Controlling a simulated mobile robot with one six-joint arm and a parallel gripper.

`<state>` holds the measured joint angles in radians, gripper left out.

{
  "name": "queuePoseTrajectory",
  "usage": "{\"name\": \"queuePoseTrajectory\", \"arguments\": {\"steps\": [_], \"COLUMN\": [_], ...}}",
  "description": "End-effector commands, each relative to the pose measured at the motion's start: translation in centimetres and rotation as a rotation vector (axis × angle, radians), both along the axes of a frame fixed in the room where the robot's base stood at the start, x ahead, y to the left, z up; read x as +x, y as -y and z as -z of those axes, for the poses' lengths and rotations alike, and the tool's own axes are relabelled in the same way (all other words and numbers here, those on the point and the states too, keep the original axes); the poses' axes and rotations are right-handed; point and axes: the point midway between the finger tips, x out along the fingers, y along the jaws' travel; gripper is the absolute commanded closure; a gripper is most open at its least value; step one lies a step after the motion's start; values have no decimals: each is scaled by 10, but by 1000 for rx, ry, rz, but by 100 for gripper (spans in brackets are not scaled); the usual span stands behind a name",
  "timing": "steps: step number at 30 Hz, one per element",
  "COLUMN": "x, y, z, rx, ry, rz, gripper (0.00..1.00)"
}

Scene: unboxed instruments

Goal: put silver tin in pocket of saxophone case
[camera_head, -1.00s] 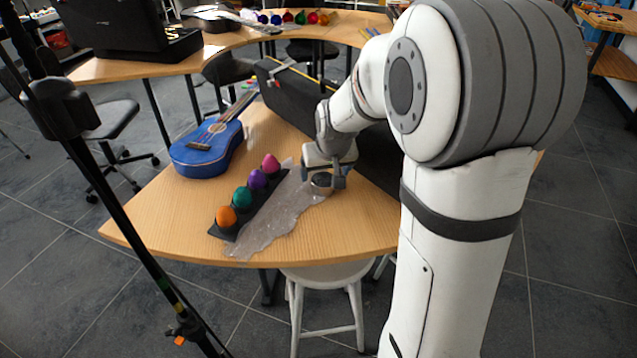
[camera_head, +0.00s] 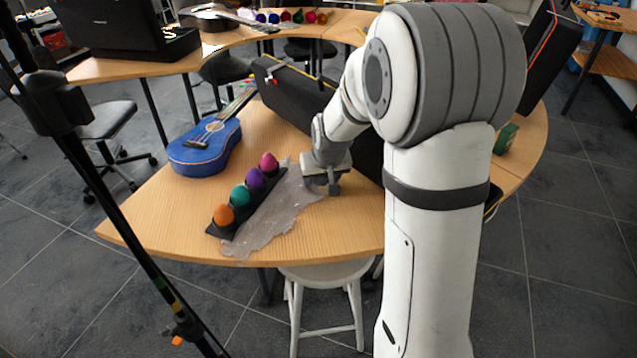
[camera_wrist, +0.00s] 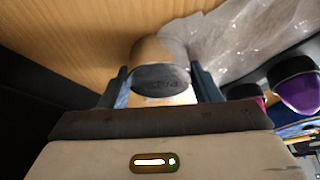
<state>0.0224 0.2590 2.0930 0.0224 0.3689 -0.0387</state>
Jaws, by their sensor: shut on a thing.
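My gripper (camera_head: 325,187) is low over the right part of the wooden table, beside the crumpled clear plastic sheet. It is shut on the silver tin (camera_wrist: 161,77), a short round tin with a dark oval face, held between the two fingers in the wrist view. The tin is hidden in the head view. A long black case (camera_head: 292,93) with a yellow edge, probably the saxophone case, lies on the table behind my arm. My arm hides much of it, and I cannot make out its pocket.
The plastic sheet (camera_head: 285,212) and a black rack (camera_head: 250,212) of coloured egg-shaped items lie left of my gripper. A blue guitar (camera_head: 205,145) lies farther left. A black upright panel (camera_head: 548,55) stands at the right. A white stool (camera_head: 325,275) is at the table's front.

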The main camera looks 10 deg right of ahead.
Motion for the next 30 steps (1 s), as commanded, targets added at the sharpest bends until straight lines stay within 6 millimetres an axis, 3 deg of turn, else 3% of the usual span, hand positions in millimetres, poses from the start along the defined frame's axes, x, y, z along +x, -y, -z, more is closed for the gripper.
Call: {"name": "queuePoseTrajectory", "arguments": {"steps": [8,17,24,30], "x": [0,0,0,-8], "y": [0,-1,-1,2], "z": [0,-3,-18,-15], "rx": [0,0,1,0], "ry": [0,1,1,1], "rz": [-1,-1,-1,5], "gripper": [70,70,70,70]}}
